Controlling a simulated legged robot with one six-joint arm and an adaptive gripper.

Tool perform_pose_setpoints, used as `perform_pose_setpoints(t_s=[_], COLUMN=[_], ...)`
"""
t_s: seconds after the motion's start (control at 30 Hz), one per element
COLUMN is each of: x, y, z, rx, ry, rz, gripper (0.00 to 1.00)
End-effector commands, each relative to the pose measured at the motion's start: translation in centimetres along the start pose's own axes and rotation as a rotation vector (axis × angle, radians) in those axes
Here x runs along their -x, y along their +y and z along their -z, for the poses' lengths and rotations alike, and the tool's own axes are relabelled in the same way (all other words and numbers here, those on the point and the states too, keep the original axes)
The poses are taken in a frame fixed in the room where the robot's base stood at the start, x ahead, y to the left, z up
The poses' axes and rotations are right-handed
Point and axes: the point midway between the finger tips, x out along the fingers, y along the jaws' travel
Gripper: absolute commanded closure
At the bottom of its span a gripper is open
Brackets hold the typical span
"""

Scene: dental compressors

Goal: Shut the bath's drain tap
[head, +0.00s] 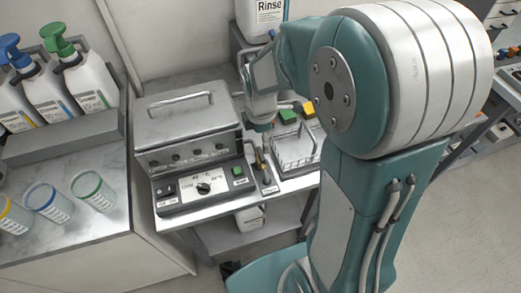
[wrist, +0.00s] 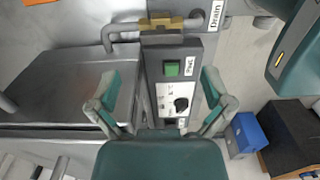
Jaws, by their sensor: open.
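The bath (head: 188,120) is a grey metal box with a handled lid, standing on the bench behind a control panel (head: 203,187) with a dial and a green button. The drain tap (head: 258,162) is at the bath's right side, beside a white label. In the wrist view the tap's brass body (wrist: 162,22) is at the top, with grey pipe around it and the "Drain" label (wrist: 215,15) to its right. I cannot tell its lever position clearly. My gripper (wrist: 160,88) is open and empty above the panel, apart from the tap; it also shows in the head view (head: 261,122).
A wire basket (head: 295,150) on a tray stands right of the tap, with green and yellow blocks behind it. A white Rinse container (head: 265,18) stands at the back. Pump bottles (head: 75,75) and cups (head: 92,190) stand on the left counter.

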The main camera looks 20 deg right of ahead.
Motion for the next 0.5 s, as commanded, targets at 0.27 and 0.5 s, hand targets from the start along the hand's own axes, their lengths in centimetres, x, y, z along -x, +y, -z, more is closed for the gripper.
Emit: perform_pose_setpoints(t_s=[0.27, 0.5], x=[-4.8, -6.2], y=[-0.1, 0.0], z=[0.0, 0.0], rx=[-0.001, -0.001], ry=[0.0, 0.0], rz=[0.004, 0.0], gripper=[0.0, 0.0])
